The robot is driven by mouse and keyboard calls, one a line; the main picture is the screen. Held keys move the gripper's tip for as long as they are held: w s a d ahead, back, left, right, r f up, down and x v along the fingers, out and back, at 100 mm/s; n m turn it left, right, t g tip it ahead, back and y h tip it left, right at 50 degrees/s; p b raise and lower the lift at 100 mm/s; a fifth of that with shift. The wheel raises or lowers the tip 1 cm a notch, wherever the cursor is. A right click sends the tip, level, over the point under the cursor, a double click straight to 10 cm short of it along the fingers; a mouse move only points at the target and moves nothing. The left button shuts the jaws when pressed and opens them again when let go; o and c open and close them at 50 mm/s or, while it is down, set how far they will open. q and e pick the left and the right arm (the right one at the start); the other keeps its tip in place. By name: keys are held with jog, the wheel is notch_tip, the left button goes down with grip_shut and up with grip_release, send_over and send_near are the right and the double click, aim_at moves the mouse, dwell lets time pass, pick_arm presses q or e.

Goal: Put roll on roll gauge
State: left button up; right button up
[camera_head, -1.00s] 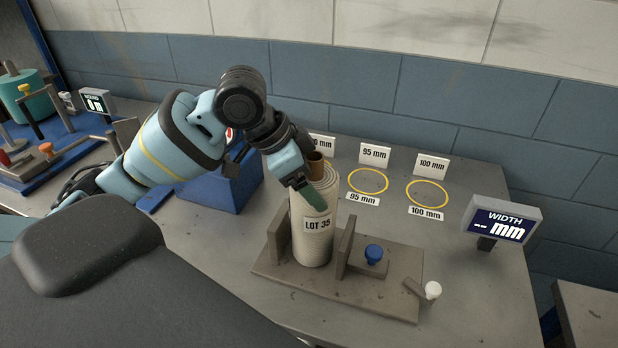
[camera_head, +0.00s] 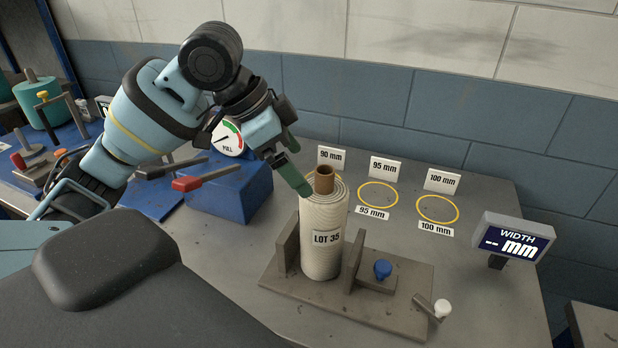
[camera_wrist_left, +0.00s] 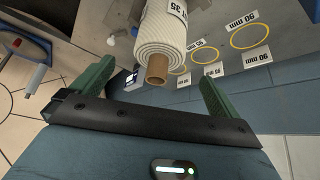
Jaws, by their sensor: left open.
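The roll (camera_head: 323,236) is a cream wound cylinder with a brown core and a "LOT 35" label. It stands upright on the roll gauge (camera_head: 330,308), a grey base, between two upright plates. My left gripper (camera_head: 300,185) is just above and left of the roll's top, its green fingers apart. In the left wrist view the open fingers (camera_wrist_left: 155,95) lie either side of the roll's core end (camera_wrist_left: 157,68), with nothing between them gripped. The width display (camera_head: 512,240) reads "-- mm". My right gripper is not in view.
Yellow rings marked 95 mm (camera_head: 377,195) and 100 mm (camera_head: 437,209) lie empty behind the gauge. A blue box with a dial and red-handled lever (camera_head: 225,188) stands left. A blue knob (camera_head: 382,269) and white-knobbed crank (camera_head: 441,308) are on the gauge's right.

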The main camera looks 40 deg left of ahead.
pick_arm(q)
jog(key=shift+v, duration=1.7)
